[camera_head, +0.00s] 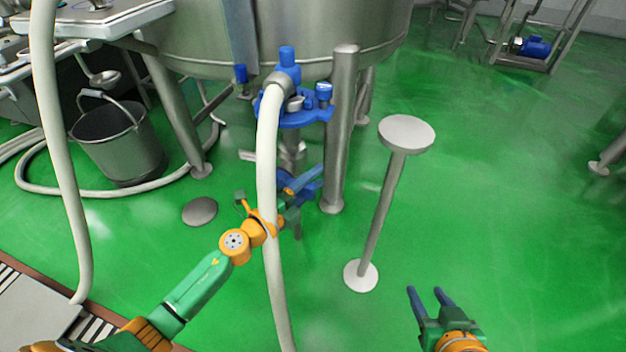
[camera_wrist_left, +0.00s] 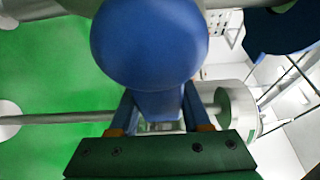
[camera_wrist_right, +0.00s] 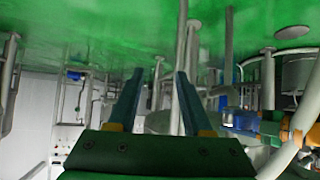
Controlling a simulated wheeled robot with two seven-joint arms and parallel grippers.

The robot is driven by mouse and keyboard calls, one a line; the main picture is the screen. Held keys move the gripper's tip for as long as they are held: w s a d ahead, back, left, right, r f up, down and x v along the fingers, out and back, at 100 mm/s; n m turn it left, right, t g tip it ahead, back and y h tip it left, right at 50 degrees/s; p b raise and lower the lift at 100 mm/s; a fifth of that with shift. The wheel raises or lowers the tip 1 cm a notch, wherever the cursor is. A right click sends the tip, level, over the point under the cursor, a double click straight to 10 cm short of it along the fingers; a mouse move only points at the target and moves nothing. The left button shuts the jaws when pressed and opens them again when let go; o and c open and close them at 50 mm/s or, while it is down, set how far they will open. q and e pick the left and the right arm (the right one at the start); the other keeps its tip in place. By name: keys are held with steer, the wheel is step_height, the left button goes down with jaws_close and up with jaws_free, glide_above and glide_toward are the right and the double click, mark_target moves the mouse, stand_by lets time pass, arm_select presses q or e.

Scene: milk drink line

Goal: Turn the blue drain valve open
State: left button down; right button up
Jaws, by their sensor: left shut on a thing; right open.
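The blue drain valve handle (camera_head: 308,180) sits low under the steel tank, at the pipe below a blue bracket (camera_head: 315,114). My left gripper (camera_head: 290,194) is at this handle, partly hidden behind the pale hose (camera_head: 267,150). In the left wrist view, a large rounded blue handle end (camera_wrist_left: 150,45) fills the space before the fingers (camera_wrist_left: 160,115), which are shut on its narrower part. How far the valve is turned I cannot tell. My right gripper (camera_head: 432,298) is open and empty above the green floor; its spread fingers show in the right wrist view (camera_wrist_right: 155,100).
The steel tank (camera_head: 300,30) stands on legs, one (camera_head: 341,130) close right of the valve. A round-topped post (camera_head: 406,133) stands between the valve and my right gripper. A bucket (camera_head: 118,140) is at the left.

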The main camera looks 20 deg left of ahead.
steer(key=shift+w, duration=0.1)
